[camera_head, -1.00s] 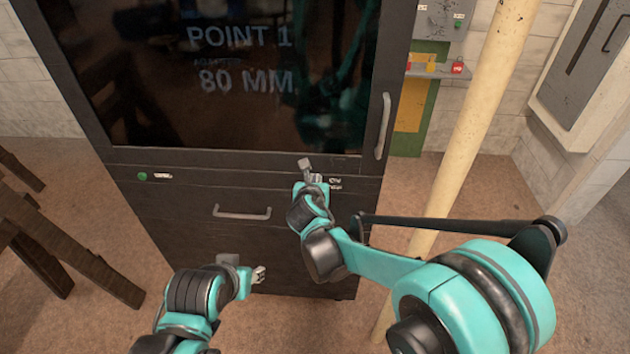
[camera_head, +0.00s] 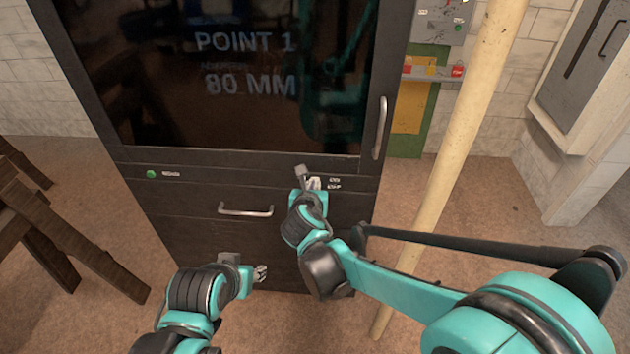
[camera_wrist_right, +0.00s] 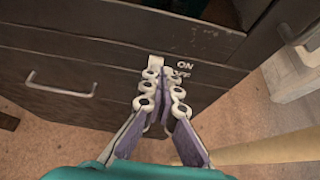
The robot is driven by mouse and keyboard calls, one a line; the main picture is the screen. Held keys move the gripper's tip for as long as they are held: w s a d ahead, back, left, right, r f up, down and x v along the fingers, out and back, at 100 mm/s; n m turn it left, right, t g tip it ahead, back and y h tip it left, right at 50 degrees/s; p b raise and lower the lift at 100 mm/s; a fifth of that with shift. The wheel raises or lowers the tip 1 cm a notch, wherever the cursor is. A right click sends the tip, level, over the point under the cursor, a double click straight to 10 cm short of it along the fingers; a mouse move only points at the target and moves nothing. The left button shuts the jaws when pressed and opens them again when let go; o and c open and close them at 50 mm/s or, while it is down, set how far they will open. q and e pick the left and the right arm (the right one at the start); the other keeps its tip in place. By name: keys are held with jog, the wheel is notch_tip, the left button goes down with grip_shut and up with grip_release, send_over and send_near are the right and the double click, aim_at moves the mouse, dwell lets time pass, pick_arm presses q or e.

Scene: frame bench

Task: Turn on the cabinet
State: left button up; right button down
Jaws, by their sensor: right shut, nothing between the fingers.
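The dark cabinet (camera_head: 190,200) stands in front of me, with a lit screen reading "POINT 1" and "80 MM". A small grey switch lever (camera_wrist_right: 156,63) sits beside the ON and OFF labels (camera_wrist_right: 183,70) on its front; in the head view the lever (camera_head: 301,170) stands just above my fingers. My right gripper (camera_wrist_right: 164,74) is shut and empty, its tips just below the lever; whether they touch it I cannot tell. It also shows in the head view (camera_head: 313,184). My left gripper (camera_head: 250,270) is low before the cabinet, its fingers too small to judge.
A green button (camera_head: 151,174) is on the cabinet's left, a drawer handle (camera_head: 246,210) at the middle, and a door handle (camera_head: 380,128) at right. A slanted pale pole (camera_head: 450,170) stands right of the cabinet. Dark wooden trestles (camera_head: 60,240) stand at left.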

jog(key=s+r+p, duration=0.1)
jog(key=s+r, duration=0.2)
jog(key=shift+s+a+r, duration=0.15)
jog(key=shift+s+r, duration=0.1)
jog(key=shift+r, duration=0.05)
dwell(0.3)
